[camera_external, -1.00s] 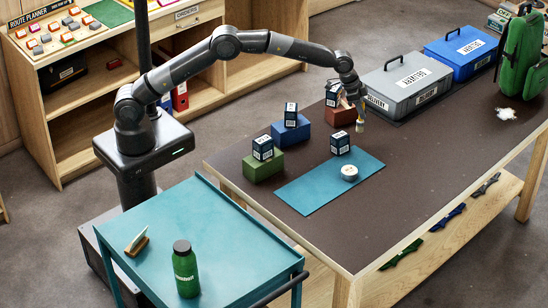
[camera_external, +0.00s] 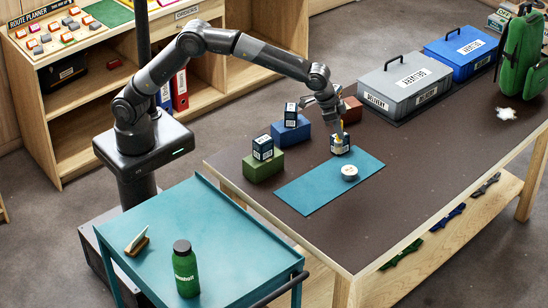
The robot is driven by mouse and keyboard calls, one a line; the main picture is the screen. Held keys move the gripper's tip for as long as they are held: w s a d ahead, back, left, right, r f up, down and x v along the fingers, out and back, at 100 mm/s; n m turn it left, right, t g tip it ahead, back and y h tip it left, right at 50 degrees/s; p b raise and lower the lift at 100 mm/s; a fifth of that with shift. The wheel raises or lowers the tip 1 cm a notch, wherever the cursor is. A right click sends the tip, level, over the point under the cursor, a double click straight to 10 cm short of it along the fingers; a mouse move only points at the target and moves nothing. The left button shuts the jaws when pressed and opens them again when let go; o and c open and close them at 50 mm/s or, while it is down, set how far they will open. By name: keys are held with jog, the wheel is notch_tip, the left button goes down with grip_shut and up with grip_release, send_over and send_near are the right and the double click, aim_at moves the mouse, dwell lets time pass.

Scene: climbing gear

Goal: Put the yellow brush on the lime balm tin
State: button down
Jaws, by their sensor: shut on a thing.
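My gripper (camera_external: 337,114) is shut on the yellow brush (camera_external: 340,130) and holds it pointing down over the table.
Small dark-and-white boxes stand on a green block (camera_external: 263,166) and a blue block (camera_external: 290,133), left of the teal mat (camera_external: 305,195). A red block (camera_external: 352,110) is behind my gripper. A grey case (camera_external: 407,85) stands at the back. The table's front right is clear.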

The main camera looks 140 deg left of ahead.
jog(key=w+d+r, duration=0.1)
jog(key=w+d, duration=0.1)
jog(key=d, duration=0.4)
jog(key=shift+s+a+f, duration=0.15)
jog(key=shift+a+f, duration=1.65)
jog(key=shift+a, duration=0.15)
jog(key=shift+s+a+f, duration=0.2)
jog(key=shift+a+f, duration=1.6)
jog(key=shift+a, duration=0.1)
jog(key=shift+s+a+f, duration=0.15)
jog(key=shift+a+f, duration=1.65)
jog(key=shift+a, duration=0.15)
jog(key=shift+f, duration=0.15)
jog(key=c, duration=1.3)
grip_release()
jog(key=v, duration=1.2)
